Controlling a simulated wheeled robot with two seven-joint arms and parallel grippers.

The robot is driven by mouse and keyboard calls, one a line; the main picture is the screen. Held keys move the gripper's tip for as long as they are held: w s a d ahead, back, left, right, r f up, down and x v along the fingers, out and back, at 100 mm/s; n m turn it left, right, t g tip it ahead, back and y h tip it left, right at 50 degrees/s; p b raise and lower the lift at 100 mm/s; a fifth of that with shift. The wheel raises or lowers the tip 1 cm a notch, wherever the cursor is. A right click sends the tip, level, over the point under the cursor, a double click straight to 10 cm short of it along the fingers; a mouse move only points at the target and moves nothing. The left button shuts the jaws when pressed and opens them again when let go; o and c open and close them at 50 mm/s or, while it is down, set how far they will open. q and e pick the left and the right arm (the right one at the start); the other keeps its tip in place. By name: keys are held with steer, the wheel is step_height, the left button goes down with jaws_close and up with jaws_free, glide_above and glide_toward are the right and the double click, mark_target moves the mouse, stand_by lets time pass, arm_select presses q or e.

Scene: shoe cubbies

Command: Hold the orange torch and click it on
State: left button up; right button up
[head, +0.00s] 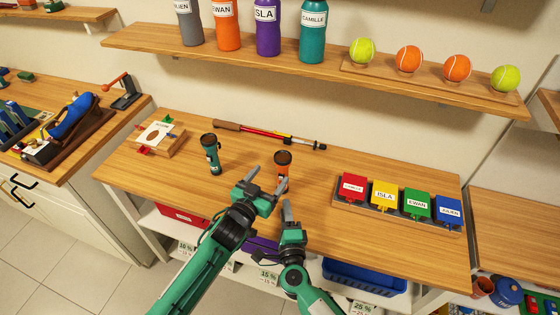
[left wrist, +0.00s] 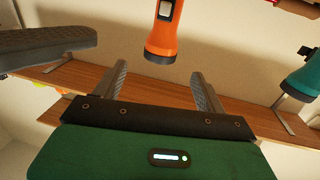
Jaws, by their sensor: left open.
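The orange torch (head: 283,158) stands upright on the wooden table, wide dark-rimmed head up; its lower part is partly hidden by my left gripper in the head view. My left gripper (head: 267,180) is open and empty just in front of it. In the left wrist view, the torch (left wrist: 160,38) appears beyond the gap between the two open fingers (left wrist: 162,85), with a dark-and-light switch on its side. My right gripper (head: 288,211) is lower and nearer the table's front edge; whether its jaws are open cannot be told.
A teal torch (head: 211,155) stands left of the orange one. A red pole-like tool (head: 268,134) lies behind. A rack of name-labelled coloured blocks (head: 381,211) is at right, and a small wooden board (head: 157,138) at left. A shelf (head: 250,67) with bottles and balls hangs above.

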mark_target(286, 152)
arm_select(q)
steer(key=x, duration=1.1)
steer(key=shift+a, duration=0.1)
steer(key=c, duration=1)
steer(key=shift+c, duration=0.6)
arm_select(e)
steer(key=shift+c, duration=0.7)
jaws_close()
stand_by(1.3)
